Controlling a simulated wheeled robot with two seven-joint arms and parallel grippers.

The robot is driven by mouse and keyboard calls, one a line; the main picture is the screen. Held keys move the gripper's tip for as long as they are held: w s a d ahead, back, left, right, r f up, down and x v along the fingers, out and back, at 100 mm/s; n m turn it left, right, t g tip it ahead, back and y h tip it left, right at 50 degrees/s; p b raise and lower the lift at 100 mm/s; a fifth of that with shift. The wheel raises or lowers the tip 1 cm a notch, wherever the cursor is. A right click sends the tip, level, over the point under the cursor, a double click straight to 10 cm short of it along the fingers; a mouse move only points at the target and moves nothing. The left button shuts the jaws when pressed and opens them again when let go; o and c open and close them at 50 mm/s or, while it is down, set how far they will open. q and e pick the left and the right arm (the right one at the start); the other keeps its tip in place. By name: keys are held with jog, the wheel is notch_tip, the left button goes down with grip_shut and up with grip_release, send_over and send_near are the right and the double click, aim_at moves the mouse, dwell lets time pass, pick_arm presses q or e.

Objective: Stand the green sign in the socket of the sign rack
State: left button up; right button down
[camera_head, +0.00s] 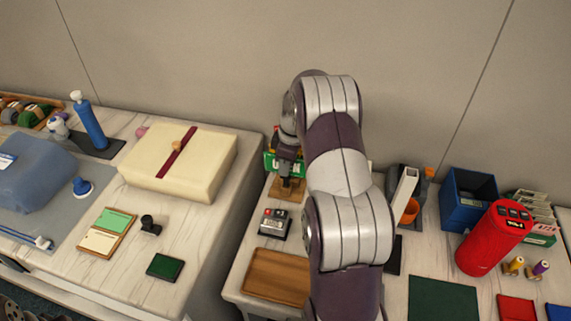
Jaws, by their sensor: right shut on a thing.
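The green sign (270,163) with white lettering is near the back left corner of the right-hand table. My right gripper (287,160) is shut on the green sign from above, and the gripper covers its middle. A small wooden stand (288,188), which looks like the sign rack, is directly below the sign. The sign looks roughly upright over it. I cannot tell whether the sign's foot is in the socket, as the gripper and a dark post hide that spot. My left gripper is not in view.
A small dark box (275,223) and a wooden tray (276,276) are in front of the stand. My right arm hides the table's middle. A red canister (490,240) and blue bin (465,200) stand right. A gap separates the left table, with a cream parcel (195,170).

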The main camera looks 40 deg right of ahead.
jog(key=shift+f, duration=0.15)
jog(key=shift+f, duration=0.35)
dwell(0.5)
jog(key=shift+f+b, duration=0.5)
jog(key=shift+f, duration=0.1)
jog(key=shift+f, duration=0.15)
jog(key=shift+f, duration=0.3)
jog(key=shift+s+a+f+b, duration=0.1)
jog(key=shift+f+b, duration=0.15)
jog(key=shift+b, duration=0.1)
